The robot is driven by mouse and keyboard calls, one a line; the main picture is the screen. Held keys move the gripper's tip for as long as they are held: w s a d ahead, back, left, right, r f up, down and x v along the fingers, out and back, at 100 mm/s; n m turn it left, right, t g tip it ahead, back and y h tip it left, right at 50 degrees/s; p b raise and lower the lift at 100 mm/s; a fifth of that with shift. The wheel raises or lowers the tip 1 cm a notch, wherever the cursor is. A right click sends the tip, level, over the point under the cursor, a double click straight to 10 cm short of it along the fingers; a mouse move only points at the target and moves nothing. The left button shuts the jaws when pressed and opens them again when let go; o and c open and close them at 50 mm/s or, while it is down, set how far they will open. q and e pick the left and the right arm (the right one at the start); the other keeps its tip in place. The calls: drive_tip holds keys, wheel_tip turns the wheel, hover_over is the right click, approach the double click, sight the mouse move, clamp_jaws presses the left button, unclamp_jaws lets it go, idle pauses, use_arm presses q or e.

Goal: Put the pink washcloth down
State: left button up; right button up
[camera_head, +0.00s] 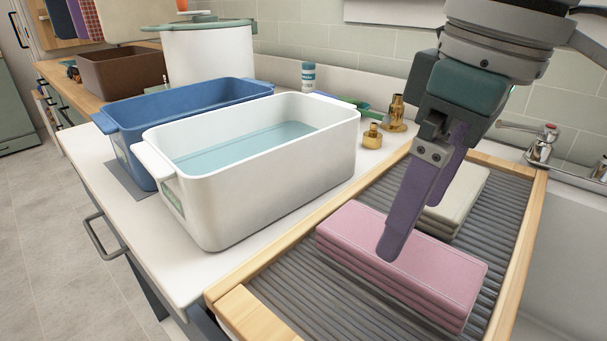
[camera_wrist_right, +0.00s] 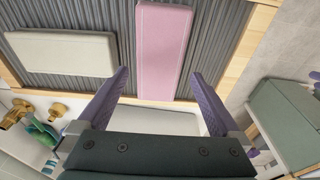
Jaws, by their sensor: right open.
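The pink washcloth (camera_head: 405,262) is folded into a thick slab and lies on the grey ribbed drying rack (camera_head: 285,291), near its front end. It also shows in the right wrist view (camera_wrist_right: 164,50), between and beyond my fingers. My right gripper (camera_head: 412,215) has purple fingers and is over the washcloth in the head view. In the right wrist view (camera_wrist_right: 160,80) its fingers are spread wide with nothing between them at the tips. Whether a finger touches the cloth is hard to tell. My left gripper is in neither view.
A folded cream cloth (camera_head: 461,199) lies behind the pink one on the wood-framed rack. A white tub (camera_head: 268,189) of water and a blue tub (camera_head: 137,118) stand left. Brass fittings (camera_head: 397,114) and a tap (camera_head: 543,143) are behind.

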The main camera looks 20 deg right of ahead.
sight(417, 258)
wheel_tip(417, 258, up, 7)
drive_tip(key=s+p, duration=0.1)
drive_tip(key=shift+d+r+p, duration=0.15)
drive_tip(key=shift+d+p, duration=0.05)
drive_tip(key=shift+p, duration=0.1)
drive_tip(key=shift+a, duration=0.1)
drive_tip(key=s+a+f+t+y+p, duration=0.2)
drive_tip(key=s+a+y+p, duration=0.1)
drive_tip(key=a+p, duration=0.55)
drive_tip(key=s+d+m+h+p, duration=0.3)
drive_tip(key=s+d+p, duration=0.25)
drive_tip(key=s, duration=0.25)
wheel_tip(417, 258, up, 36)
drive_tip(key=p, duration=3.5)
drive_tip(key=shift+f+p, duration=0.2)
drive_tip(key=shift+p, duration=0.15)
